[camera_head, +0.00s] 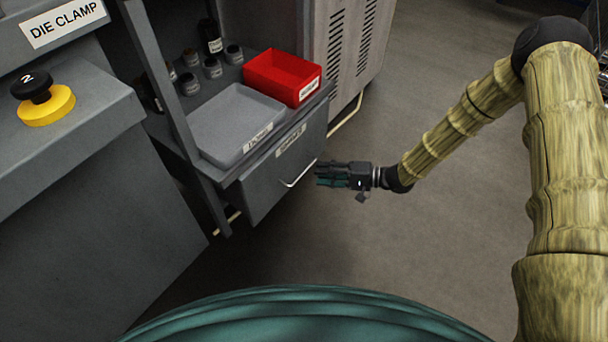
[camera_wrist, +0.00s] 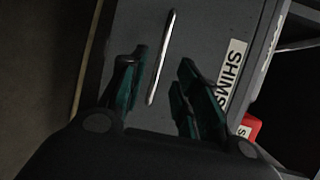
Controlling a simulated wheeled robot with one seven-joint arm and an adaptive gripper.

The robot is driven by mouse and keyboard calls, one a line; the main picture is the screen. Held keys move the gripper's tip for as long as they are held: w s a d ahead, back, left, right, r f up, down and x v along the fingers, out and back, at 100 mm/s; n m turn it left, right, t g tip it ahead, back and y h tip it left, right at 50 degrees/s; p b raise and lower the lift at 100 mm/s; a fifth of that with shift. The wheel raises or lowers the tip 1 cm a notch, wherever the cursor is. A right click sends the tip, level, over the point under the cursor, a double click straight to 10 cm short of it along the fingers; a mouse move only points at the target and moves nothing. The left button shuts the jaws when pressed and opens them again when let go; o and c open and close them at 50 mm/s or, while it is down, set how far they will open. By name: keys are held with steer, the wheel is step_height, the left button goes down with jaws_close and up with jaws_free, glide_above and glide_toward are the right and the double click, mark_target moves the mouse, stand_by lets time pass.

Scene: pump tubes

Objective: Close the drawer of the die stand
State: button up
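The die stand's drawer (camera_head: 265,185) has a grey front with a "SHIMS" label and a thin pale bar handle (camera_head: 298,176). Its front sits below the shelf edge; I cannot tell how far it stands out. In the wrist view the drawer front (camera_wrist: 185,45) fills the middle, with the handle (camera_wrist: 160,58) running lengthwise. My gripper (camera_head: 319,174) is just right of the handle in the head view, pointing at the drawer front. In the wrist view my gripper (camera_wrist: 158,68) has its fingers apart, one each side of the handle's line. It is empty; contact with the handle cannot be told.
Above the drawer, the shelf holds a grey tray (camera_head: 235,122), a red bin (camera_head: 282,77) and several small jars. A louvred cabinet (camera_head: 345,45) stands behind. A yellow-and-black knob (camera_head: 45,100) is on the left unit. The floor (camera_head: 410,240) to the right is clear.

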mark_target(306, 172)
steer(key=shift+b+x, duration=1.2)
steer(key=shift+x, duration=2.15)
jaws_close()
